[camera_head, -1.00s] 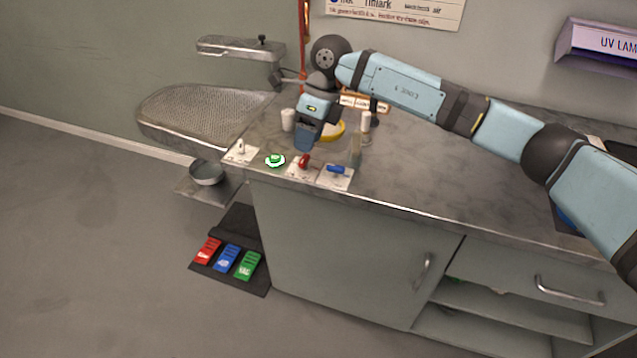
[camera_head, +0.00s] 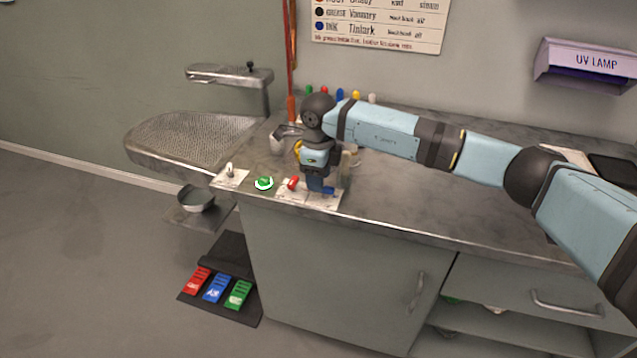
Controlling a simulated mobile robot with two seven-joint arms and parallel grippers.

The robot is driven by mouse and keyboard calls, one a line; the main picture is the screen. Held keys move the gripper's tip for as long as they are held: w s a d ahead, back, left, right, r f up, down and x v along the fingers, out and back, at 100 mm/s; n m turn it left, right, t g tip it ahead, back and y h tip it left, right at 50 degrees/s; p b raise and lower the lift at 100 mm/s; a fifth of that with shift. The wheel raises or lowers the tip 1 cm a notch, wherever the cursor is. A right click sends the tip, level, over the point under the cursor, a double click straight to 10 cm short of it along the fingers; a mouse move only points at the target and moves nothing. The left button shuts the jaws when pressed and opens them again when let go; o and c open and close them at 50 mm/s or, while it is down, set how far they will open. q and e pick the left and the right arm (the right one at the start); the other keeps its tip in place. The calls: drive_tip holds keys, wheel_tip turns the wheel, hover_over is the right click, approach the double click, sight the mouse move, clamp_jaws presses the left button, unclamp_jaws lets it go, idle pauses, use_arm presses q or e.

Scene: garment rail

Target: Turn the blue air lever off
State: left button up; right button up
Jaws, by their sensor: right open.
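The blue air lever (camera_head: 329,190) sits on a white plate at the front edge of the counter. Only its right end shows; the rest is hidden by my right gripper. My right gripper (camera_head: 317,187) points down right over the plate, with its jaws open and its tips at or just above the lever. I cannot tell whether it touches the lever or has it between the fingers. My left gripper is not in view.
A red lever (camera_head: 293,183) stands close to the left of the gripper. Further left are a green knob (camera_head: 264,183) and a white switch plate (camera_head: 231,177). Small containers (camera_head: 277,145) stand behind. Red, blue and green pedals (camera_head: 217,288) lie on the floor.

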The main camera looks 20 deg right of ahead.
drive_tip(key=shift+f, duration=0.9)
drive_tip(key=shift+c, duration=0.3)
clamp_jaws()
